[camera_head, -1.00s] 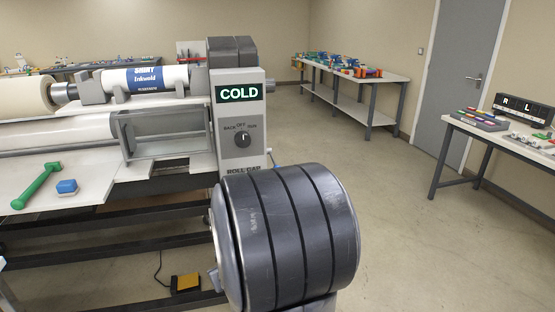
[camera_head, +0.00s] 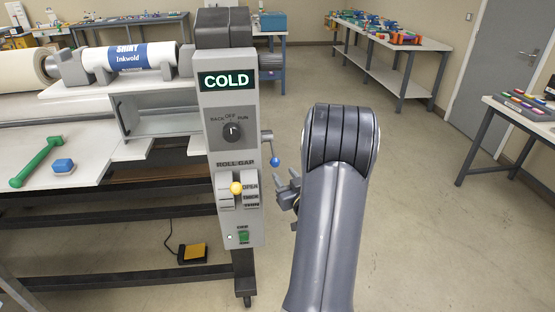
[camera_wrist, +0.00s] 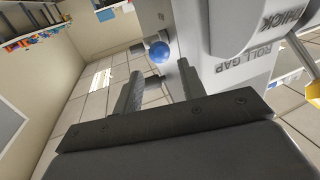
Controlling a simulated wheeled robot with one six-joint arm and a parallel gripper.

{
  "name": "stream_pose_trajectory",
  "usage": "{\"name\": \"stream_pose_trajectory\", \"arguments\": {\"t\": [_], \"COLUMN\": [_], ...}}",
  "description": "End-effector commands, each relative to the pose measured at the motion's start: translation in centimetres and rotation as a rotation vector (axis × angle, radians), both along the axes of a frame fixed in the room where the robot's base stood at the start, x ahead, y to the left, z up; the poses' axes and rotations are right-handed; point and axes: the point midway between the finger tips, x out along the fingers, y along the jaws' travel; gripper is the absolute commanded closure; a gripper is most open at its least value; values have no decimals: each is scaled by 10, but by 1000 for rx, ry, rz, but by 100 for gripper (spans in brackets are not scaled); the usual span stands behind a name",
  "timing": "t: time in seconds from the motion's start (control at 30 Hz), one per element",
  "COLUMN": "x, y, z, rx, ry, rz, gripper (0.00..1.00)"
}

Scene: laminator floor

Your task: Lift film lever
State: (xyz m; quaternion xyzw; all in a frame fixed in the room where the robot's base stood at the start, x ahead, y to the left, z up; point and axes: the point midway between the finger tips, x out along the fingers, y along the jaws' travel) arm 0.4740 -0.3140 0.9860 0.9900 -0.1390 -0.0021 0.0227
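A lever with a blue ball knob (camera_head: 275,161) sticks out from the right side of the grey control cabinet (camera_head: 219,155). The ball hangs low on its short arm. It also shows in the wrist view (camera_wrist: 160,52), beyond the fingertips and in line with the gap between them. My gripper (camera_head: 284,189) is just below and right of the ball in the head view. In the wrist view my gripper (camera_wrist: 160,71) is open, its two fingers apart with nothing between them. No label for the lever is readable.
The cabinet front has a COLD display (camera_head: 226,81), a black dial (camera_head: 232,132) and a yellow knob (camera_head: 236,188) at the roll gap plate.

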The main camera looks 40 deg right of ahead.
Motion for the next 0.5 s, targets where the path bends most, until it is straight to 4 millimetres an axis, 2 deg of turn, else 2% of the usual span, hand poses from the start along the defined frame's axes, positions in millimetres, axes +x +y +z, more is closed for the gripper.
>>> {"name": "stream_pose_trajectory", "arguments": {"t": [0.2,0.4,0.5], "x": [42,67,73], "y": [-11,-18,-21], "z": [2,1,0], "rx": [-1,-1,1], "ry": [1,1,3], "rz": [3,1,0], "gripper": [61,61,61]}}
